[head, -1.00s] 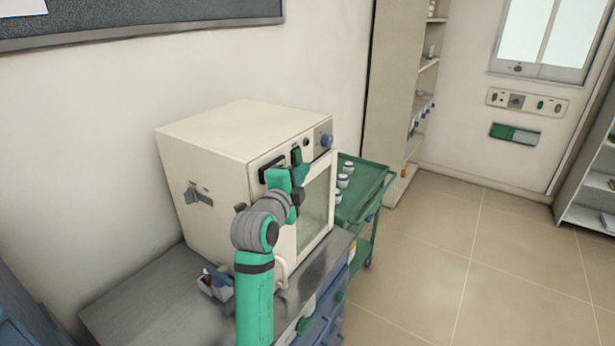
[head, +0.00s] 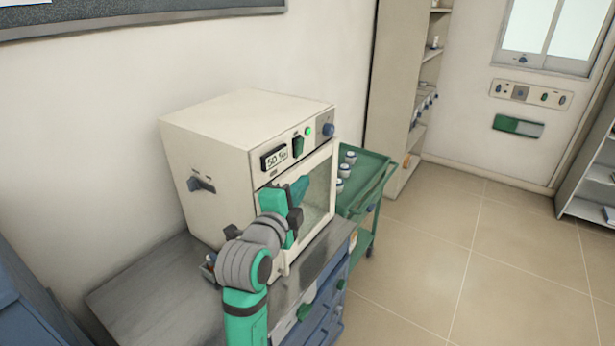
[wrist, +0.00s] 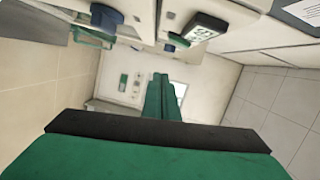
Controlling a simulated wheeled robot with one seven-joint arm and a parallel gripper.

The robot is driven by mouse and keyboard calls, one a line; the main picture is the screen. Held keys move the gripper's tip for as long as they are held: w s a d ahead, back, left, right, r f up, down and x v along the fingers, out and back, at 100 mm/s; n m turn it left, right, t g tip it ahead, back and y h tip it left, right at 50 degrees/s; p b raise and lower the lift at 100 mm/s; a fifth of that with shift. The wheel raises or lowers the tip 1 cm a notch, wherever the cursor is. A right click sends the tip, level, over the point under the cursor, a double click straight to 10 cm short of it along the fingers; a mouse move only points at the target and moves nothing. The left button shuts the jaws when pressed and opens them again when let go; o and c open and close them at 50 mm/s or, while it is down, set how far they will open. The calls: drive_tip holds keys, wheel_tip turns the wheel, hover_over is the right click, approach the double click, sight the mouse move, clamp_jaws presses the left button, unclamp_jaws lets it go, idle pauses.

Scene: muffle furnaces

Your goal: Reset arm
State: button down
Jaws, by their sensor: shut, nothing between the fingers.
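My gripper (head: 299,190) is in front of the furnace door, below the control panel. Its green fingers are together with nothing between them; they also show in the wrist view (wrist: 161,97). The white muffle furnace (head: 207,185) stands on a bench. Its display (head: 274,158) is lit with digits, and a green light (head: 308,131) glows beside it. A blue knob (head: 329,130) sits at the panel's right end. The windowed door (head: 320,195) is partly hidden by my arm; I cannot tell whether it is fully shut.
The grey bench top (head: 150,285) has bare room at the front left. A green cart (head: 375,190) with several small jars stands right of the furnace. Shelving (head: 395,90) is behind it. The tiled floor (head: 440,260) at right is clear.

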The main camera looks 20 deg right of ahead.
drive_tip(key=shift+s+a, duration=0.35)
drive_tip(key=shift+a, duration=0.15)
drive_tip(key=s+a+f+n+t+y, duration=0.1)
drive_tip(key=s+a+f+n+y, duration=0.15)
drive_tip(key=s+f+n, duration=0.45)
drive_tip(key=s+a+f+n+t+y, duration=0.1)
drive_tip(key=s+a+f+n+y, duration=0.2)
drive_tip(key=f, duration=0.9)
drive_tip(key=s+a+f+n+t+y, duration=0.1)
drive_tip(key=s+a+f+n+y, duration=0.15)
drive_tip(key=s+f+n, duration=0.5)
drive_tip(key=s+a+f+n+y, duration=0.2)
drive_tip(key=s+a+f+n, duration=0.25)
drive_tip(key=s+f, duration=0.65)
drive_tip(key=s+a+r+n, duration=0.1)
drive_tip(key=s+a+r, duration=0.1)
drive_tip(key=s, duration=0.7)
drive_tip(key=s+a+r+n+g, duration=0.1)
drive_tip(key=s+a, duration=0.1)
drive_tip(key=s, duration=0.7)
drive_tip(key=shift+r+y, duration=0.4)
